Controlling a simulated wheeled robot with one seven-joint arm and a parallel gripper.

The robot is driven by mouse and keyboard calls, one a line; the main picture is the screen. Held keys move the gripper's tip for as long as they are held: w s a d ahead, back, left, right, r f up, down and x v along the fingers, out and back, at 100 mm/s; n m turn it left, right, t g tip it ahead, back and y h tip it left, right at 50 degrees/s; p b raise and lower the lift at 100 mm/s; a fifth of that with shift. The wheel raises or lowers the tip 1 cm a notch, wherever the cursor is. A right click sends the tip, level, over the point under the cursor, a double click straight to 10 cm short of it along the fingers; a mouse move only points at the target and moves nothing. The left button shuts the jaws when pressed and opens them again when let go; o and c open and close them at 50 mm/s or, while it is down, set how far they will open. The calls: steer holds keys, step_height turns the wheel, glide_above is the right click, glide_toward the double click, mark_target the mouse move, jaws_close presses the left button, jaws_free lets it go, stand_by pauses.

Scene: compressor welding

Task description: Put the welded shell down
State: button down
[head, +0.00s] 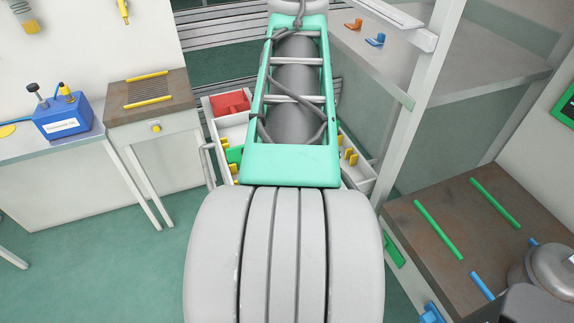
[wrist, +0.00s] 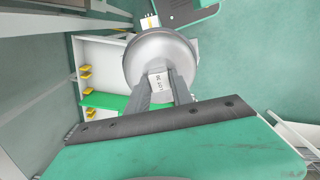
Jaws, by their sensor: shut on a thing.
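My gripper (wrist: 160,72) shows in the wrist view, with its two dark fingers shut on the welded shell (wrist: 153,48). The shell is a rounded grey metal body with a paler rim, held beyond the fingertips. A small white label with dark marks lies between the fingers. Green floor and part of a white unit show behind the shell, and I see no surface touching it. In the head view my arm fills the middle, and I cannot make out the gripper or the held shell there.
In the head view, a brown-topped bench (head: 440,213) with green and blue strips stands right, a grey rounded body (head: 552,270) at its corner. White trays with yellow pegs (head: 350,157) flank my arm. A blue box (head: 62,118) sits on the left table. Left floor is clear.

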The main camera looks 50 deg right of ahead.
steer(key=s, duration=0.1)
steer(key=s+d+b, duration=0.1)
steer(key=s, duration=0.1)
steer(key=shift+s+d+f, duration=0.15)
steer(key=shift+s+f, duration=0.1)
steer(key=shift+f, duration=0.05)
steer(key=shift+d+b, duration=0.1)
steer(key=shift+b, duration=0.2)
steer(key=w+d+f+b, duration=0.1)
steer(key=w+d+f, duration=0.8)
steer(key=f, duration=0.3)
steer(key=shift+w+f, duration=0.4)
steer(key=shift+w, duration=0.35)
steer(key=shift+f, duration=0.1)
steer(key=c, duration=1.1)
jaws_free()
steer(key=shift+a+f, duration=0.1)
steer(key=shift+f, duration=0.05)
